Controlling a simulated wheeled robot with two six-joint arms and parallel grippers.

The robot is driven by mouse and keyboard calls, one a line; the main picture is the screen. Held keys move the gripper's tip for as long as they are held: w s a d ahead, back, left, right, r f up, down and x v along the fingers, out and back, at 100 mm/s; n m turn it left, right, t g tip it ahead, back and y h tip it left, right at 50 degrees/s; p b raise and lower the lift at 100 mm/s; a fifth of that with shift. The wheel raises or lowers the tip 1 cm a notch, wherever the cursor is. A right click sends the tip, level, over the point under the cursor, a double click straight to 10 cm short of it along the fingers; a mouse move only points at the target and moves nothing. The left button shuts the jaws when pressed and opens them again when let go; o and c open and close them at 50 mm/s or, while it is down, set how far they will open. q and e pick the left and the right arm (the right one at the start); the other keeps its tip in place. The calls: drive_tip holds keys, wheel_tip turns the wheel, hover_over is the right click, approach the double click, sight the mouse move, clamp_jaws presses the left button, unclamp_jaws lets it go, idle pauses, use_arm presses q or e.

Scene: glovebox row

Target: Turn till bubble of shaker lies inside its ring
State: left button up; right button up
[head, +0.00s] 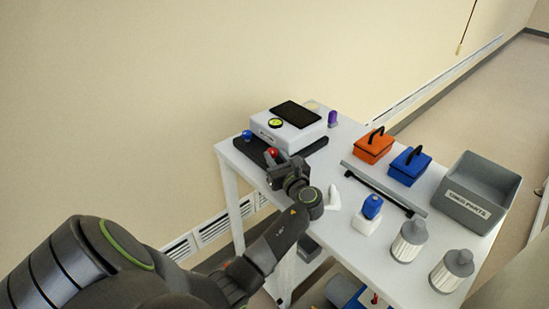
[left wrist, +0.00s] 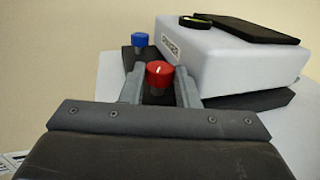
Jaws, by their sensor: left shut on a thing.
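The shaker (head: 292,136) is a white box on a dark base at the left end of the table. It also fills the upper right of the left wrist view (left wrist: 225,62). Its round yellow bubble level (head: 274,123) with a dark rim sits on top; the bubble's place in the ring is too small to tell. A red knob (left wrist: 160,72) and a blue knob (left wrist: 138,40) stand on the base in front of the box. My left gripper (left wrist: 160,86) is shut on the red knob, one finger on each side. My right gripper is not in view.
A black pad (head: 296,114) lies on the shaker. A purple item (head: 332,118) stands behind. Farther right are an orange box (head: 373,146), a blue box (head: 409,166), a grey bar (head: 384,188), a grey bin (head: 478,195), a blue-topped bottle (head: 370,215) and two ribbed jars (head: 409,241).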

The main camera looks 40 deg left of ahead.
use_arm(q)
drive_tip(key=shift+w+n+g+y, duration=0.1)
drive_tip(key=shift+n+g+y, duration=0.25)
drive_tip(key=shift+g, duration=0.25)
drive_tip(key=o, duration=0.8)
drive_tip(key=shift+o, duration=0.9)
drive_tip(key=shift+r, duration=0.1)
